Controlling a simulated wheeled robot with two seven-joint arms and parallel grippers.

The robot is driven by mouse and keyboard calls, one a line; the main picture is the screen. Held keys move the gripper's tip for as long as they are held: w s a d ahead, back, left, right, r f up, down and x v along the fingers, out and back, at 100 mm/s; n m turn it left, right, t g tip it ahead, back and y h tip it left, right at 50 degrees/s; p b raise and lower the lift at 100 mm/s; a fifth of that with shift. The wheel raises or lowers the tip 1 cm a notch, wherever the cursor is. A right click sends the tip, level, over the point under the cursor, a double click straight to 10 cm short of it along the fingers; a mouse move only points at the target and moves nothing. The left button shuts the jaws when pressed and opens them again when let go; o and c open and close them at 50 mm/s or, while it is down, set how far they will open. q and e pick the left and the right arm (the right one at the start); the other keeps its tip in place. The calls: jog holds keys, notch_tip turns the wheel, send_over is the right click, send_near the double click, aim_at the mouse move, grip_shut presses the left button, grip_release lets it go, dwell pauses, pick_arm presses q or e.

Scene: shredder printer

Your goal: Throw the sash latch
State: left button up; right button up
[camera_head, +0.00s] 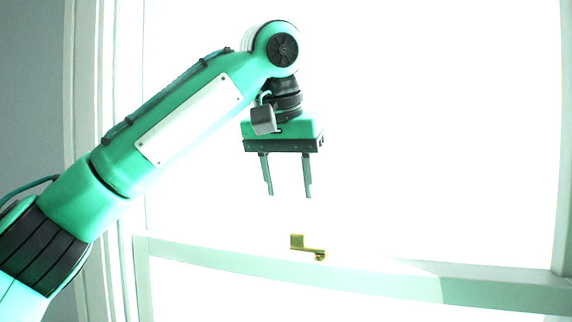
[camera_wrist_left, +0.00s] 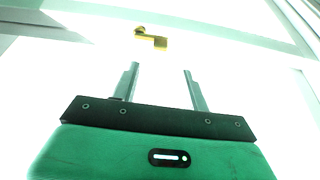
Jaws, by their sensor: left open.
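The sash latch is a small brass piece (camera_head: 308,249) with a raised flat tab at its left end and a round knob at its right. It sits on the white sash rail (camera_head: 420,283) in the head view. In the left wrist view the latch (camera_wrist_left: 152,39) shows beyond the fingertips. My left gripper (camera_head: 289,195) is open and empty, fingers pointing down, above the latch and apart from it. It also shows in the left wrist view (camera_wrist_left: 160,68), its two fingers spread. My right gripper is not in view.
A white window frame (camera_head: 85,100) stands at the left, and another upright (camera_head: 564,150) at the right edge. The bright panes are washed out. The rail is otherwise bare on both sides of the latch.

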pick_arm(q)
jog(key=shift+b+v, duration=0.3)
jog(key=shift+v, duration=2)
